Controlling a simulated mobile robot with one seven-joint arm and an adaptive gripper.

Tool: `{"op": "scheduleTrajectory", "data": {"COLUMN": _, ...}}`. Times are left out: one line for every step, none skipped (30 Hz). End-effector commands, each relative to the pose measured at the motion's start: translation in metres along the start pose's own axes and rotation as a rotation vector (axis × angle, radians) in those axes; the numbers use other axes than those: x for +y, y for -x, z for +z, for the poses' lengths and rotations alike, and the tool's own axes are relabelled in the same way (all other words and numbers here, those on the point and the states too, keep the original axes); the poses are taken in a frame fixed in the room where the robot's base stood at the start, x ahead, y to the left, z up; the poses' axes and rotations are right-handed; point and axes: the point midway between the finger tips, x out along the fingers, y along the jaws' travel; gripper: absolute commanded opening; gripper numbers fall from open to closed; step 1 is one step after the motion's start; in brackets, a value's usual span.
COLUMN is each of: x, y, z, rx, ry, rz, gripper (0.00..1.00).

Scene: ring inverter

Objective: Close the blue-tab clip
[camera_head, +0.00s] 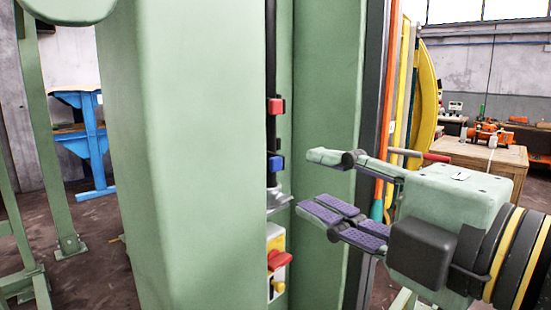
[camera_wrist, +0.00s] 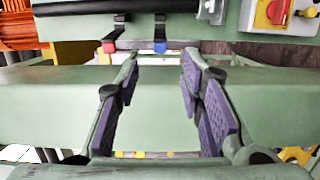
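The blue-tab clip (camera_head: 276,164) is on the dark vertical rod in the slot of the green machine; its blue tab sticks out. In the wrist view, the blue tab (camera_wrist: 160,47) is at the end of a black strap from the dark rod, at the top between my fingertips. I cannot tell whether the clip is fully open. My gripper (camera_head: 310,182) is open and empty, right of the clip in the head view and apart from it. In the wrist view, my gripper (camera_wrist: 160,62) shows purple-padded fingers spread either side of the blue tab.
A similar red-tab clip (camera_head: 276,106) is above the blue one on the rod. A metal bracket (camera_head: 278,202) and a yellow switch box (camera_head: 276,258) with a red knob are below. Green machine walls flank the slot closely. A wooden bench (camera_head: 478,160) stands far right.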

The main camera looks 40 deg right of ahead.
Motion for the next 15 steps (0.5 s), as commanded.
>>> {"op": "scheduleTrajectory", "data": {"x": 0.003, "y": -0.011, "z": 0.0, "rx": 0.004, "ry": -0.002, "rz": -0.003, "gripper": 0.35}}
{"op": "scheduleTrajectory", "data": {"x": 0.003, "y": -0.017, "z": 0.0, "rx": 0.003, "ry": -0.002, "rz": -0.003, "gripper": 0.35}}
{"op": "scheduleTrajectory", "data": {"x": 0.003, "y": -0.025, "z": -0.001, "rx": 0.004, "ry": -0.002, "rz": -0.003, "gripper": 0.35}}
{"op": "scheduleTrajectory", "data": {"x": 0.003, "y": -0.031, "z": 0.0, "rx": 0.003, "ry": -0.002, "rz": -0.002, "gripper": 0.35}}
{"op": "scheduleTrajectory", "data": {"x": 0.003, "y": -0.036, "z": 0.0, "rx": 0.004, "ry": -0.002, "rz": -0.003, "gripper": 0.35}}
{"op": "scheduleTrajectory", "data": {"x": 0.003, "y": -0.044, "z": 0.0, "rx": 0.003, "ry": -0.002, "rz": -0.003, "gripper": 0.35}}
{"op": "scheduleTrajectory", "data": {"x": 0.002, "y": -0.048, "z": -0.001, "rx": 0.004, "ry": -0.002, "rz": -0.003, "gripper": 0.35}}
{"op": "scheduleTrajectory", "data": {"x": 0.002, "y": -0.053, "z": -0.001, "rx": 0.003, "ry": -0.001, "rz": -0.002, "gripper": 0.35}}
{"op": "scheduleTrajectory", "data": {"x": 0.002, "y": -0.059, "z": 0.0, "rx": 0.003, "ry": -0.003, "rz": -0.002, "gripper": 0.35}}
{"op": "scheduleTrajectory", "data": {"x": 0.002, "y": -0.062, "z": 0.0, "rx": 0.003, "ry": -0.003, "rz": -0.002, "gripper": 0.35}}
{"op": "scheduleTrajectory", "data": {"x": 0.002, "y": -0.066, "z": 0.0, "rx": 0.002, "ry": -0.003, "rz": -0.002, "gripper": 0.35}}
{"op": "scheduleTrajectory", "data": {"x": 0.001, "y": -0.07, "z": 0.0, "rx": 0.003, "ry": -0.002, "rz": -0.002, "gripper": 0.35}}
{"op": "scheduleTrajectory", "data": {"x": 0.001, "y": -0.072, "z": 0.0, "rx": 0.002, "ry": -0.001, "rz": -0.001, "gripper": 0.35}}
{"op": "scheduleTrajectory", "data": {"x": 0.001, "y": -0.074, "z": 0.0, "rx": 0.002, "ry": -0.001, "rz": 0.0, "gripper": 0.35}}
{"op": "scheduleTrajectory", "data": {"x": 0.001, "y": -0.076, "z": 0.0, "rx": 0.001, "ry": 0.0, "rz": 0.0, "gripper": 0.35}}
